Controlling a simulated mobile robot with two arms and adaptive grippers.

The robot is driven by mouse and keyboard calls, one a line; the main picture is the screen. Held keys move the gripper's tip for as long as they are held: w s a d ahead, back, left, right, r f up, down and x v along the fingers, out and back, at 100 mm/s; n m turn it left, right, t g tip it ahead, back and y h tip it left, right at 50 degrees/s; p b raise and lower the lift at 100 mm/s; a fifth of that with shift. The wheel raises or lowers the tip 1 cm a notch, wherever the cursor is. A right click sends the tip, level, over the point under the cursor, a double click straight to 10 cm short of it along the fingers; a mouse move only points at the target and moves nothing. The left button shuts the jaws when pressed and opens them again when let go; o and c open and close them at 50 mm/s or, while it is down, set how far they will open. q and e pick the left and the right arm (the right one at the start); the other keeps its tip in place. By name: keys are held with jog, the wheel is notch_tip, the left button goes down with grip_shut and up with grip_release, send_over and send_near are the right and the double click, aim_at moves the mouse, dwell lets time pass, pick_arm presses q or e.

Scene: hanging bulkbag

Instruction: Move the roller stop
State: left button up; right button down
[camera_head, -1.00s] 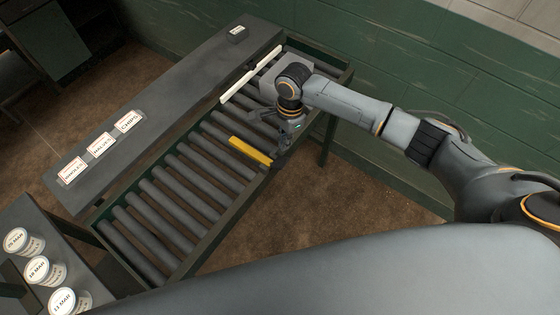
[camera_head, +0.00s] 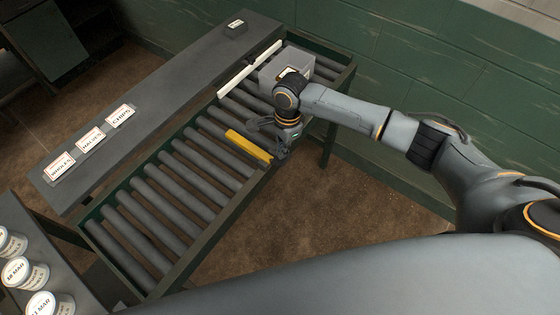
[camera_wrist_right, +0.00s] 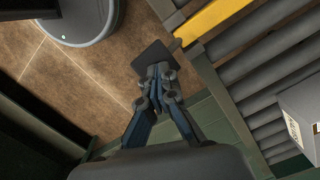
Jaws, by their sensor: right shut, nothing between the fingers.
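The roller stop, a yellow bar (camera_head: 248,146), lies across the grey rollers of the conveyor, in line with them. It also shows at the top of the right wrist view (camera_wrist_right: 212,20). My right gripper (camera_head: 279,157) is low at the bar's right end, by the conveyor's near side rail. In the right wrist view the right gripper's fingers (camera_wrist_right: 156,76) are together and hold nothing. A dark square plate (camera_wrist_right: 153,57) shows just beyond the fingertips, left of the bar; whether they touch it I cannot tell. My left gripper is out of view.
A grey box (camera_head: 285,66) stands on the rollers behind my right wrist. A white bar (camera_head: 249,70) lies along the conveyor's far side. A long grey shelf with label cards (camera_head: 90,139) runs beside it. Labelled tubs (camera_head: 24,272) stand lower left. A green wall is behind.

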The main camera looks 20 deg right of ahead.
jog(key=shift+f, duration=0.15)
jog(key=shift+f+b, duration=0.5)
jog(key=shift+f, duration=1.65)
jog(key=shift+d+r, duration=0.15)
jog(key=shift+r, duration=0.05)
jog(key=d, duration=0.1)
jog(key=p, duration=0.1)
jog(key=d+p, duration=0.1)
jog(key=shift+w+d+r, duration=0.35)
jog(key=shift+w, duration=0.05)
